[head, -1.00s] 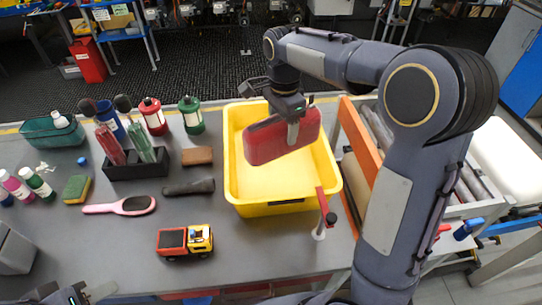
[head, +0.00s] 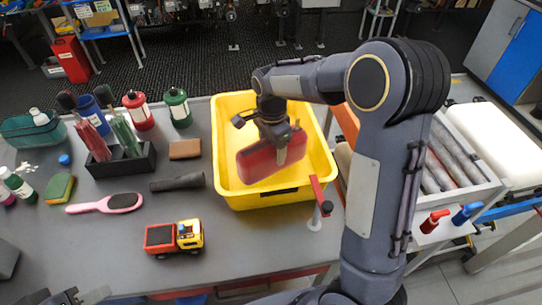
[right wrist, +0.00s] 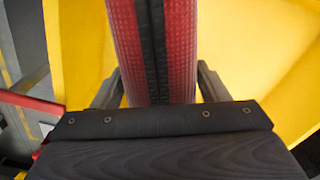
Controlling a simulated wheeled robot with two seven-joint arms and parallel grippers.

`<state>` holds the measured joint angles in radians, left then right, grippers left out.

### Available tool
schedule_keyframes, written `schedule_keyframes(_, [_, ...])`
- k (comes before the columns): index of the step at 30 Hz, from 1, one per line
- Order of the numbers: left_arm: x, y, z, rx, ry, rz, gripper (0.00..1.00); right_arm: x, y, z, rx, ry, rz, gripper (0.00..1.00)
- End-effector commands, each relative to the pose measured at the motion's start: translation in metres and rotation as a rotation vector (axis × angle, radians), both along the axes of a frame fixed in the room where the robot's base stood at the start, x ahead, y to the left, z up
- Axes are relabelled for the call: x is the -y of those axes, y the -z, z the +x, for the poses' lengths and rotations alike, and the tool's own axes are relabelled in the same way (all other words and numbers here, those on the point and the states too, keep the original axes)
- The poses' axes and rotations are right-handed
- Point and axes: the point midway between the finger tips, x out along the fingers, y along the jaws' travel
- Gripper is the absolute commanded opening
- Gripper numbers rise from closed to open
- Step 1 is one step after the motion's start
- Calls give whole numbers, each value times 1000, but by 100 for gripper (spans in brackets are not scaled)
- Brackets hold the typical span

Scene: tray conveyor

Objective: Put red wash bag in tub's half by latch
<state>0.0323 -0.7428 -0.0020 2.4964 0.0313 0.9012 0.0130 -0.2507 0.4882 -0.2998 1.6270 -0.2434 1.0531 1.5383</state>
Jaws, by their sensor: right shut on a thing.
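The red wash bag (head: 262,163) is held on edge by my right gripper (head: 283,150), which is shut on it. In the head view it hangs over the near part of the yellow tub (head: 225,120), at or below rim level. I cannot tell whether it touches the floor. The right wrist view shows the bag (right wrist: 150,50) with its dark zip between the fingers, yellow tub around it. The red-armed latch (head: 318,195) stands at the tub's near right corner. My left gripper (head: 82,298) is partly cut off at the bottom left.
A toy truck (head: 173,238), a pink brush (head: 105,204), a dark cylinder (head: 178,182) and a brown block (head: 185,149) lie left of the tub. A black caddy (head: 120,165) and several bottles stand farther left. An orange-edged conveyor is on the right.

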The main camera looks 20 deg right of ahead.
Motion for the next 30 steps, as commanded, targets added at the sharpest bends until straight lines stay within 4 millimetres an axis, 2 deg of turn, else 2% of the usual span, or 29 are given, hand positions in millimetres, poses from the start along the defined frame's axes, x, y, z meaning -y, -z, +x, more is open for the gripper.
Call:
schedule_keyframes(10, [0,-5,0,0,0,0,36,0,40,0,0,0,0,34])
schedule_keyframes(22, [0,-1,0,0,0,0,36,0,47,0,2,0,0,34])
schedule_keyframes(23, [0,-1,0,0,0,0,36,0,47,0,1,0,0,69])
schedule_keyframes(27, [0,-2,0,0,0,0,36,0,46,0,1,0,0,88])
schedule_keyframes(30, [0,-2,0,0,0,0,36,0,46,0,1,0,0,90])
